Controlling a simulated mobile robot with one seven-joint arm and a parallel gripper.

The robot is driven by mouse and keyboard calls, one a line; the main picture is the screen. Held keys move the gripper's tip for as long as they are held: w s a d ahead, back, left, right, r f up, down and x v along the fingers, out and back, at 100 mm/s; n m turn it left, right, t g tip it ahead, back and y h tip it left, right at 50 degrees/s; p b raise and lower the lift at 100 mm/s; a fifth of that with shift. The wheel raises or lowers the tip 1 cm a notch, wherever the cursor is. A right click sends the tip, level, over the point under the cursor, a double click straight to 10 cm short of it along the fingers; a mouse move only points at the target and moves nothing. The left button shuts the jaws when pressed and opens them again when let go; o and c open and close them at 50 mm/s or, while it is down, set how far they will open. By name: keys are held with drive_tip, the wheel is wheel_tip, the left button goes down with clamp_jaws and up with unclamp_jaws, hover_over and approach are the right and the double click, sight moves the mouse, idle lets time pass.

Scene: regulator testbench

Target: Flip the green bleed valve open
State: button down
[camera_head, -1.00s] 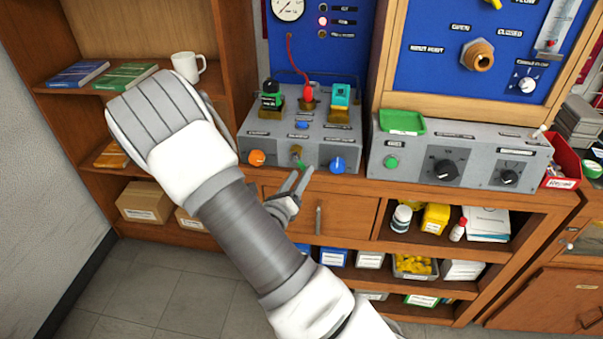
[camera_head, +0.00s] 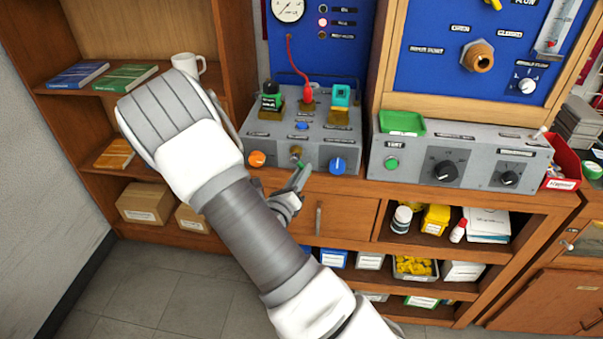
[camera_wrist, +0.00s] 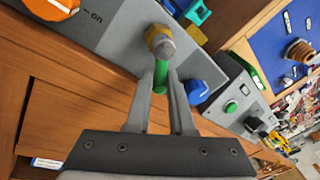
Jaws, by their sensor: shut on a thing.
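The green bleed valve lever (camera_wrist: 160,78) extends from a brass valve body (camera_wrist: 160,42) on the front of the grey test box. In the head view the lever (camera_head: 301,165) shows as a small green bit below the brass body (camera_head: 296,153), between an orange knob (camera_head: 257,159) and a blue knob (camera_head: 338,166). My gripper (camera_head: 304,168) reaches it from below and in front. In the wrist view its two fingers lie on either side of the lever, shut on it. The lever's outer end is partly hidden between the fingers.
The grey test box (camera_head: 268,144) stands on the wooden bench, with a red cable rising from its top. A second grey box (camera_head: 409,168) with knobs and a green tray stands at the right. A bookshelf is at the left.

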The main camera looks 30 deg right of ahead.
drive_tip(key=shift+s+d+r+n+t+p, duration=0.1)
drive_tip(key=shift+r+n+t+p, duration=0.05)
drive_tip(key=shift+n+p, duration=0.55)
drive_tip(key=shift+s+d+r+n+t+p, duration=0.1)
drive_tip(key=shift+d+n+t+p, duration=0.1)
drive_tip(key=shift+n+p, duration=0.45)
drive_tip(key=shift+s+d+r+n+t+p, duration=0.1)
drive_tip(key=shift+r+n+t+p, duration=0.05)
drive_tip(key=shift+n+p, duration=0.5)
drive_tip(key=c, duration=0.8)
unclamp_jaws()
drive_tip(key=v, duration=1.7)
drive_tip(key=shift+a+f, duration=0.2)
drive_tip(key=shift+a, duration=0.1)
drive_tip(key=shift+h, duration=0.4)
